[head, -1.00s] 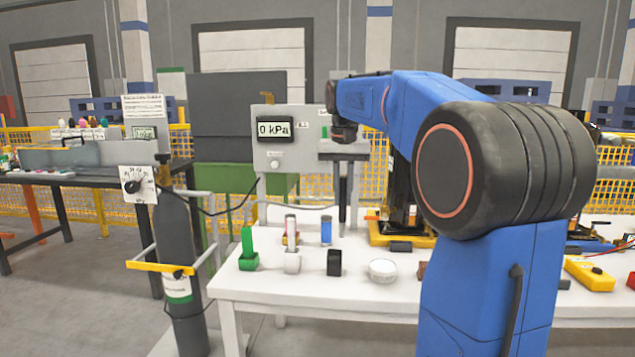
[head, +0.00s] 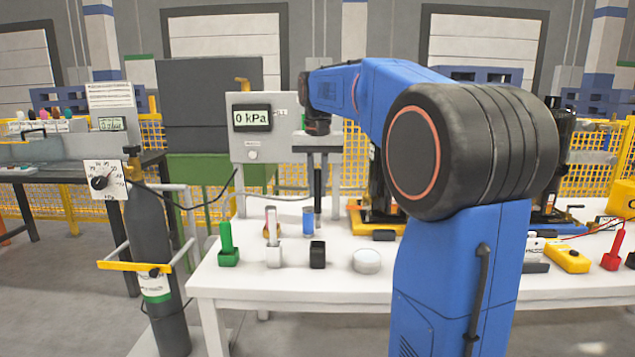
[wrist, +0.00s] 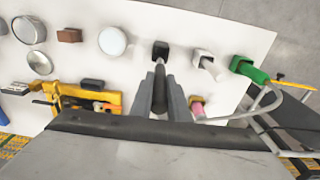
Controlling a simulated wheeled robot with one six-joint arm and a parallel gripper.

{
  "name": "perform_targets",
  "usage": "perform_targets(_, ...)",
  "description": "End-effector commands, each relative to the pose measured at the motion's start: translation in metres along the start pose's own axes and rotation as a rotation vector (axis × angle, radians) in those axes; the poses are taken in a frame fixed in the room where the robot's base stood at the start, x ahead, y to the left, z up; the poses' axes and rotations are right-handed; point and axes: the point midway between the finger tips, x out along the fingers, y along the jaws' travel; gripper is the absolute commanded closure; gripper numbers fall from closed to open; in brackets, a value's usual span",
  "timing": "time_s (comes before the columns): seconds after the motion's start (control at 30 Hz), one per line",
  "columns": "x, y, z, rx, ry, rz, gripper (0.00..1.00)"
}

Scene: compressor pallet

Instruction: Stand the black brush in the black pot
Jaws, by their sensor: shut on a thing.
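The black brush (head: 318,184) hangs upright, handle up, in my gripper (head: 318,164) above the table's far side. In the wrist view my gripper (wrist: 161,88) is shut on the brush (wrist: 160,96), which lies between the two grey fingers. The black pot (head: 317,254) is a small square pot standing on the white table, nearer the head camera than the brush. In the wrist view the pot (wrist: 160,47) shows just beyond the brush's end. The brush is outside the pot; the exact gap is hard to tell.
A green pot with a green brush (head: 227,245) and a white pot (head: 274,257) stand left of the black pot. A blue cylinder (head: 308,222) stands behind, a round white tin (head: 367,261) to the right. The white table's (head: 290,290) front strip is bare.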

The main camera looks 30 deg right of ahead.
Motion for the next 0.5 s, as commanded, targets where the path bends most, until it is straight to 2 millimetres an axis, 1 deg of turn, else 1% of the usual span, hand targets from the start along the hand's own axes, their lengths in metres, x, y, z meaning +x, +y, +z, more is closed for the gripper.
perform_targets(0.5, 0.033, 0.000, 0.002, 0.000, -0.001, 0.000, 1.00)
